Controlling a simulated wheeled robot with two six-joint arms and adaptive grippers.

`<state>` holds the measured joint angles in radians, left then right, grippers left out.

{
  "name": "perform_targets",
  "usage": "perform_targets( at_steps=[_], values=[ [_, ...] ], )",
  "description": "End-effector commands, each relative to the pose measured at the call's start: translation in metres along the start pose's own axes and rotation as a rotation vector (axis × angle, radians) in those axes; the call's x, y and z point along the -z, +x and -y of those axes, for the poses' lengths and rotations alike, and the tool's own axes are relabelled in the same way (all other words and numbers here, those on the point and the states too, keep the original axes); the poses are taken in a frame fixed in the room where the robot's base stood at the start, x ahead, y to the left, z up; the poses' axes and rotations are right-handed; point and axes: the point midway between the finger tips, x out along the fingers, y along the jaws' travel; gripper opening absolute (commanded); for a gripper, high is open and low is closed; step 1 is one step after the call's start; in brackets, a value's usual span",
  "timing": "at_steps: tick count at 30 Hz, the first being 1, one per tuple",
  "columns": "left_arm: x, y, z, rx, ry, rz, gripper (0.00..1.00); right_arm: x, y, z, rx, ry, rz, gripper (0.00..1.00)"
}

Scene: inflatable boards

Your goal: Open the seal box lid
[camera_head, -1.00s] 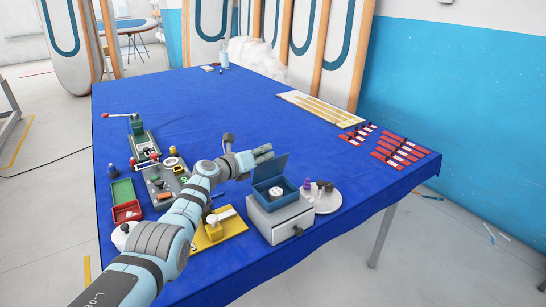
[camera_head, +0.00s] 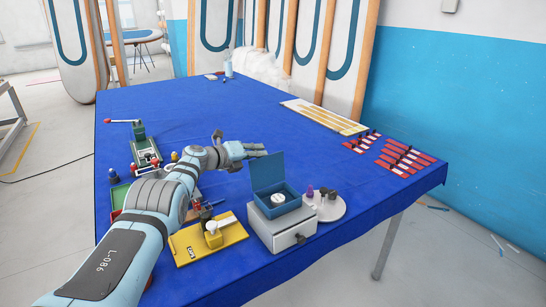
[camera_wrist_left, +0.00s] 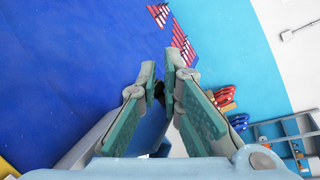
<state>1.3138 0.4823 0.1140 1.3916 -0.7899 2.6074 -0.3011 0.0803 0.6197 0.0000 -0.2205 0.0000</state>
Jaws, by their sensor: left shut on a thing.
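The seal box (camera_head: 277,206) is a small blue box on a grey drawer unit (camera_head: 279,237), with a round pale thing inside. Its blue lid (camera_head: 268,172) stands raised at the box's back edge. My left gripper (camera_head: 264,151) is at the lid's top edge, its fingers partly behind it. In the left wrist view the green-padded fingers of the left gripper (camera_wrist_left: 162,92) are close together, with a dark blue piece low between them that looks like the lid. The exact contact is hard to see. My right gripper is not in view.
A yellow fixture (camera_head: 208,240) stands left of the drawer unit, and a round white tray (camera_head: 328,208) with small bottles to its right. A green machine (camera_head: 145,150) stands at the left. Red strips (camera_head: 405,158) lie at the right. The blue table's middle is clear.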

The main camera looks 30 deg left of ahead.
Motion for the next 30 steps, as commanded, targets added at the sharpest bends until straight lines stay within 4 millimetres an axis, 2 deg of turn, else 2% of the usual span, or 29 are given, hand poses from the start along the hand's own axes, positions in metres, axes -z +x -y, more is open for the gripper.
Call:
perform_targets(
  at_steps=[1,23,24,29,30],
  values=[
    [0.0142,-0.0009,-0.0194,-0.03,-0.011,-0.029,0.0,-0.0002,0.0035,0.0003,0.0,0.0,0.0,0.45],
    [0.0102,-0.0064,-0.0236,-0.034,-0.035,-0.032,0.0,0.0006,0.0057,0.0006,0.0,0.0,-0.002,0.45],
    [0.0102,-0.0064,-0.0235,-0.034,-0.035,-0.032,0.12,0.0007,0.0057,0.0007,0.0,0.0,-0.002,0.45],
    [0.0113,-0.0049,-0.0221,-0.032,-0.035,-0.033,0.37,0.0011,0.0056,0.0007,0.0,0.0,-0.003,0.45],
    [0.0112,-0.0047,-0.0218,-0.032,-0.035,-0.033,0.38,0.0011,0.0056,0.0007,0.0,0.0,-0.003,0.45]
  ],
)
